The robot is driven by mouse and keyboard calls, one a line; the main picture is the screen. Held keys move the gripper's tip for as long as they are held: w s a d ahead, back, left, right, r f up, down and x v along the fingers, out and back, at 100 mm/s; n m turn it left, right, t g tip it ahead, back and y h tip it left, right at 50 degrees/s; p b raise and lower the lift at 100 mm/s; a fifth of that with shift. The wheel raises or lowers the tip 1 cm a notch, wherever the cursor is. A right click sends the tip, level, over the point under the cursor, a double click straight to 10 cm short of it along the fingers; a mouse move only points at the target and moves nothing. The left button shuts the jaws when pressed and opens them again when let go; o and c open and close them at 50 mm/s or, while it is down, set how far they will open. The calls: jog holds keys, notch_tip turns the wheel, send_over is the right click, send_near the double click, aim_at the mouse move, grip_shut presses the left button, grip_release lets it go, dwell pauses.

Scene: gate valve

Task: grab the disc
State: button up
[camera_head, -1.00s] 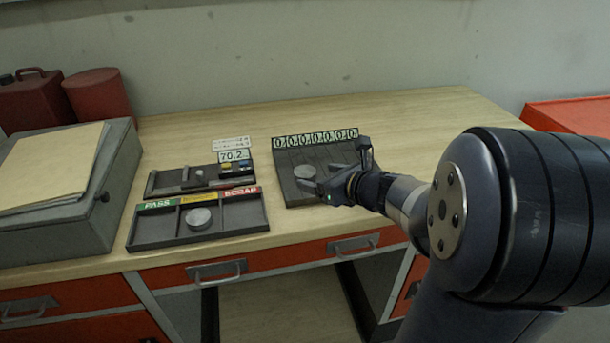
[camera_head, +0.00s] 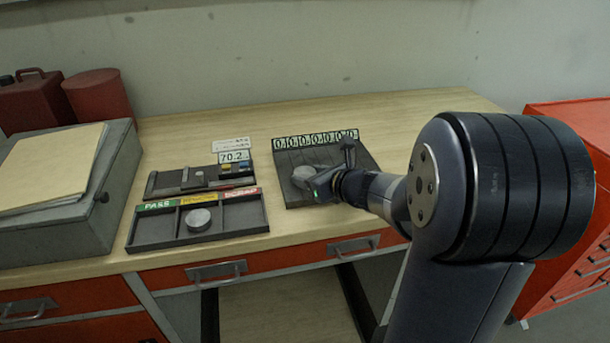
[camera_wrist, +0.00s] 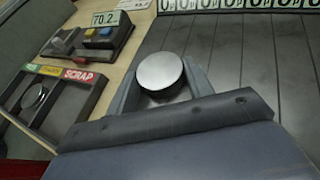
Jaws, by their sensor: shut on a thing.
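A round grey metal disc (camera_head: 303,173) is at the left part of the dark grooved rack (camera_head: 345,150). In the wrist view the disc (camera_wrist: 160,71) shows between the two fingers of my gripper (camera_wrist: 160,85). My gripper (camera_head: 318,180) is shut on this disc, low over the rack. I cannot tell whether the disc touches the rack. A second disc (camera_head: 198,219) lies in the middle compartment of the sorting tray (camera_head: 150,232), which has PASS and SCRAP labels at its ends.
A gauge fixture (camera_head: 165,184) with a 70.2 display stands behind the tray. A grey box (camera_head: 60,232) with folders is at the left, red containers (camera_head: 100,95) behind it. The bench (camera_head: 430,115) is clear at the back right.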

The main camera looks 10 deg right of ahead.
jog(key=c, duration=0.5)
jog(key=shift+c, duration=0.2)
